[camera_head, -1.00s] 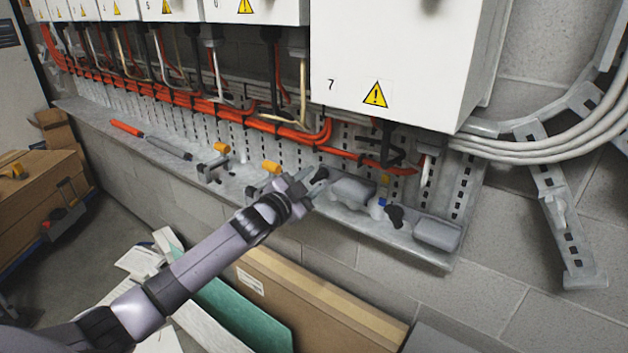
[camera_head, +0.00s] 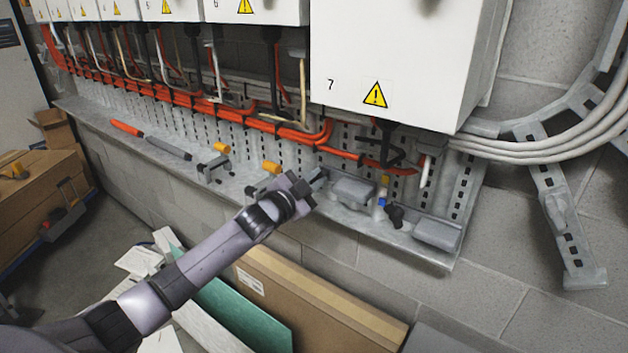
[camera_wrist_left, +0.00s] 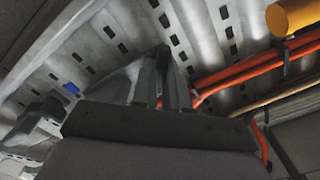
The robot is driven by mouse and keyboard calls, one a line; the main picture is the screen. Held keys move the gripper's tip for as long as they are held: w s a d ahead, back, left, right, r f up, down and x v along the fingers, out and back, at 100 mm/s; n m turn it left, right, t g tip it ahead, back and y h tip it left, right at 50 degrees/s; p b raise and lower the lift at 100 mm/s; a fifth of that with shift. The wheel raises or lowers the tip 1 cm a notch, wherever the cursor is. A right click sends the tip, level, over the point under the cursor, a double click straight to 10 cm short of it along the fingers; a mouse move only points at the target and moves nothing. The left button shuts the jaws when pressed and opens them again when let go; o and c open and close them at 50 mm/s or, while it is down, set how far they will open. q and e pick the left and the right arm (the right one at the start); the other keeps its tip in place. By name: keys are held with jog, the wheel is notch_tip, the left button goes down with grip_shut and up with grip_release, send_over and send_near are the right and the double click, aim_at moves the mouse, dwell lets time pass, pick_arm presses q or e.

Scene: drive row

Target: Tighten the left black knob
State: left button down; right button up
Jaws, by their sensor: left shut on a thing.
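My left gripper (camera_head: 306,184) reaches in from the lower left to the grey ledge (camera_head: 230,185) below cabinet 7. It is shut on the left black knob, which the gripper hides almost wholly in the head view. In the left wrist view the two fingers (camera_wrist_left: 163,85) stand close together, with a dark shape at their tips. A second black knob (camera_head: 396,214) stands free on the ledge to the right, beside a blue-banded piece (camera_head: 380,203). My right gripper is not in view.
A grey block (camera_head: 352,192) lies just right of my left gripper. Yellow-orange cylinders (camera_head: 271,167) and a red-and-grey tool (camera_head: 150,138) are along the ledge to the left. Orange cables (camera_head: 290,128) run behind. The white cabinet 7 (camera_head: 405,60) overhangs the ledge.

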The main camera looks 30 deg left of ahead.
pick_arm(q)
jog(key=shift+m, duration=0.3)
jog(key=m, duration=0.3)
jog(key=shift+m, duration=0.4)
jog(key=m, duration=0.5)
jog(key=shift+p, duration=0.35)
jog(key=m, duration=0.5)
jog(key=shift+m, duration=0.4)
jog(key=shift+f+m, duration=0.1)
jog(key=shift+m, duration=2.1)
jog(key=c, duration=1.1)
grip_release()
jog(key=shift+c, duration=0.2)
